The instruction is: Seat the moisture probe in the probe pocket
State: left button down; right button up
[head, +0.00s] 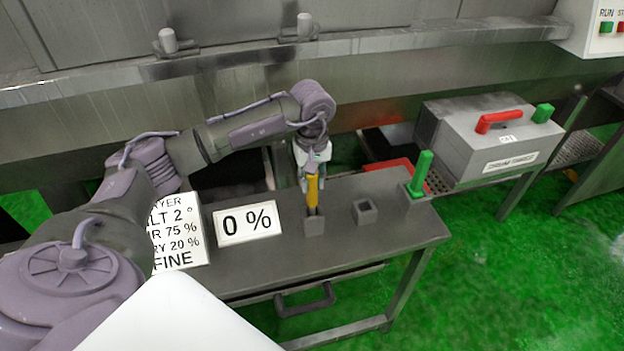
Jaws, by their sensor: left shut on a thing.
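The moisture probe (312,191) is a yellow upright stick with a dark lower end. My left gripper (312,178) is shut on its upper part, above the grey metal table. The probe's lower end is at the top of a small grey square block (314,224). I cannot tell how deep it sits in there. A second small grey block with a square opening (365,210) stands to the right on the table, empty. Which block is the probe pocket is not marked. My right gripper is not in view.
The table (345,245) also bears a "0 %" sign (247,222), a larger text sign (176,235) and a green upright handle (421,172) in a block. A grey box with a red handle (497,121) stands at the right. The table's front right is clear.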

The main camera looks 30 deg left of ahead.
pick_arm(q)
jog(key=shift+f+b, duration=0.3)
jog(key=shift+f, duration=0.05)
jog(key=c, duration=0.9)
grip_release()
jog(key=shift+o, duration=0.2)
notch_tip(320, 180, up, 12)
jog(key=shift+s+r, duration=0.1)
jog(key=shift+s, duration=0.05)
jog(key=shift+d, duration=0.15)
